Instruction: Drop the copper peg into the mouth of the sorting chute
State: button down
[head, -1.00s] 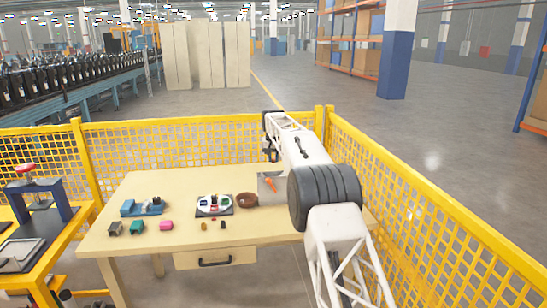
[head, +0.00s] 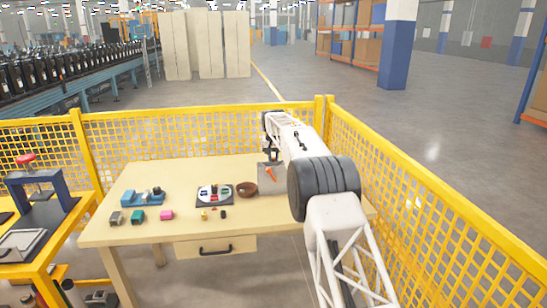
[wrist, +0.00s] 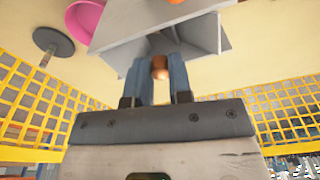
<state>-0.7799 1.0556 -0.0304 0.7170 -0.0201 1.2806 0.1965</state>
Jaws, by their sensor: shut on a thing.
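My gripper (wrist: 160,68) is shut on the copper peg (wrist: 160,66), which shows between the two blue-grey fingers in the wrist view. The grey sorting chute (wrist: 125,27) is right by the fingertips there, its angled walls spreading behind and beside them. Whether the peg is inside its mouth or just over it I cannot tell. In the head view the chute (head: 267,172) is a grey shape at the table's right part, partly behind my arm. My gripper (head: 270,158) hangs close over it there, and the peg is too small to make out.
A brown bowl (head: 247,189) stands left of the chute, beside a board with coloured dishes (head: 214,195). Small pieces (head: 204,215) lie in front of it. A blue fixture (head: 142,198) and several coloured blocks (head: 138,216) are further left. Yellow mesh fence (head: 415,205) borders the right side.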

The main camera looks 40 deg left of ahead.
jog(key=c, duration=1)
grip_release()
jog(key=shift+o, duration=0.2)
notch_tip(320, 180, up, 8)
jog(key=shift+s+d+f, duration=0.15)
jog(key=shift+s+d, duration=0.1)
jog(key=shift+s, duration=0.15)
jog(key=shift+d, duration=0.1)
dwell(0.6)
